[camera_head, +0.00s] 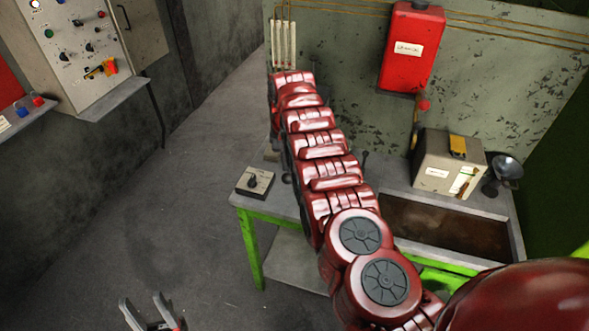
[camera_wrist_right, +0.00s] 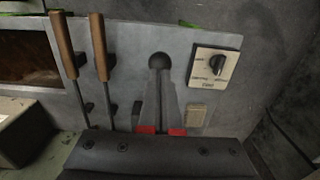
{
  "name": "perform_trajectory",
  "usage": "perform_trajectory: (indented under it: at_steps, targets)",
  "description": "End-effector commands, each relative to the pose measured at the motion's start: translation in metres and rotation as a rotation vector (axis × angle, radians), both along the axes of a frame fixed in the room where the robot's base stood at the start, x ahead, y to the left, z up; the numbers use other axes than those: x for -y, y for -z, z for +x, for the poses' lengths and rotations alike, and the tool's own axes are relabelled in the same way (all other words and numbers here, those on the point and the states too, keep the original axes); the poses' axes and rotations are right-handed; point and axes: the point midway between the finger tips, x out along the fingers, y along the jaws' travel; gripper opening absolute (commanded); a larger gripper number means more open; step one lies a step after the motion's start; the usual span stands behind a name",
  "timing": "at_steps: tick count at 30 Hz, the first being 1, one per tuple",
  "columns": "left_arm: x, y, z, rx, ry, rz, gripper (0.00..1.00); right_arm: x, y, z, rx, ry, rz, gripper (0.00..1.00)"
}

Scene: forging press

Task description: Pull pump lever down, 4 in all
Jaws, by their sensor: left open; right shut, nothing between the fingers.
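A black round knob (camera_wrist_right: 158,61), which looks like the top of the pump lever, shows in the right wrist view over the grey bench. Its shaft is not clear there. My right gripper (camera_wrist_right: 162,82) is shut and empty, its fingertips beside the knob in that picture; I cannot tell whether they touch it. In the head view my red right arm hides this gripper and most of the lever area. My left gripper (camera_head: 152,310) is open and empty above the floor at the bottom left, far from the bench.
Two wooden-handled bars (camera_wrist_right: 63,45) stand left of the knob in the wrist view. A dial box (camera_head: 255,183) sits at the bench's left end. A sunken trough (camera_head: 445,228), beige box (camera_head: 447,163) and red wall box (camera_head: 411,45) are at right. Floor left is clear.

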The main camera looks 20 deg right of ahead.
Motion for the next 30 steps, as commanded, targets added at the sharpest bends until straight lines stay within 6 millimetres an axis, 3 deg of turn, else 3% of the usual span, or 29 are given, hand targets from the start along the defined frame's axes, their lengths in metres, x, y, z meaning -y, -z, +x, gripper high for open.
perform_trajectory:
  at_steps: [5,30]
  targets:
    - [0.000,-0.002,0.000,0.000,0.000,0.000,0.50,-0.001,0.006,-0.001,-0.002,0.000,0.001,0.00]
    - [0.000,-0.008,0.000,0.000,0.000,0.000,0.50,-0.010,0.078,-0.014,-0.001,0.000,0.000,0.00]
